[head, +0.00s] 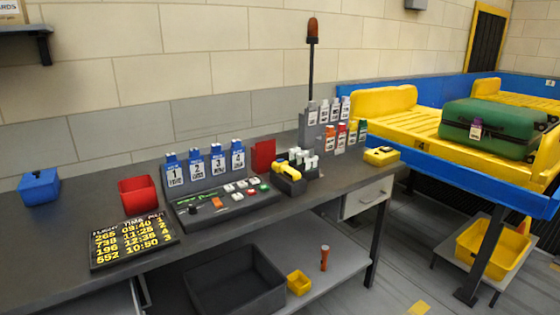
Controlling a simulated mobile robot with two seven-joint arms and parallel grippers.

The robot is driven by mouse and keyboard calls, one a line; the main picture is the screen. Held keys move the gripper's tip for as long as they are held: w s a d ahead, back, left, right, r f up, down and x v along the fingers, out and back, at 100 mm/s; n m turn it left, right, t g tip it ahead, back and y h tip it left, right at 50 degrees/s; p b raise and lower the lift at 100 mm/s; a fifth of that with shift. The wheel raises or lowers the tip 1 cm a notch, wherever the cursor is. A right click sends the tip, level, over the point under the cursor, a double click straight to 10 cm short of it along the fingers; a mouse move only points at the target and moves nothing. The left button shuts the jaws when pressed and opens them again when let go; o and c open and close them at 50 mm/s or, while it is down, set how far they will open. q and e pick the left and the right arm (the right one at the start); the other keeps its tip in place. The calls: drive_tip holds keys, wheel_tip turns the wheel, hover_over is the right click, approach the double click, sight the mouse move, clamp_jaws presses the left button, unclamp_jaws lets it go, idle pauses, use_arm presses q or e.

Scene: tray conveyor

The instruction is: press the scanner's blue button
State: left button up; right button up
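A yellow and black device (288,171), which looks like the scanner, sits at the right end of the control panel on the dark workbench (90,211). I cannot make out a blue button on it at this size. A separate low yellow box (381,156) with a dark patch on top lies near the bench's right end; I cannot tell what it is. Neither of my grippers is in view.
The panel (228,205) has several small buttons, with blue-topped numbered tags behind. A red bin (138,195), blue box (39,187) and flight board (133,240) stand left. A beacon pole (311,75) rises behind. A green suitcase (490,128) lies on the yellow conveyor (405,115).

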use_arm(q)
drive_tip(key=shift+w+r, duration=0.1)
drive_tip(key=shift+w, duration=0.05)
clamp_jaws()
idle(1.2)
